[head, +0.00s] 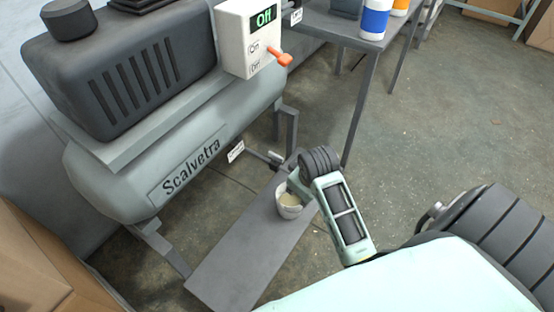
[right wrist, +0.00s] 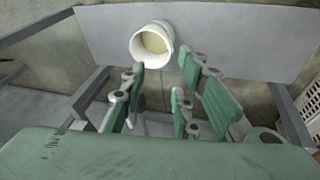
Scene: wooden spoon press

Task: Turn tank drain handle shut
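The tank (head: 130,185), grey and marked Scalvetra, lies along the left of the head view. A small metal drain fitting (head: 274,157) shows under its right end, beside a white tag (head: 236,151). The handle is too small to make out, so I cannot tell its position. My right gripper (right wrist: 168,82) is open in the right wrist view, with nothing between its fingers. In the head view its wrist is near the drain fitting and hides most of the fingers. A white cup (head: 289,207) with pale liquid stands below; it also shows beyond the fingers (right wrist: 152,42). My left gripper is out of view.
The cup stands on a grey board (head: 235,250) below the tank. A control box (head: 248,38) above reads Off and has an orange lever (head: 278,56). A table (head: 335,22) with bottles stands behind. Cardboard boxes (head: 45,265) are at left. The floor (head: 440,120) at right is clear.

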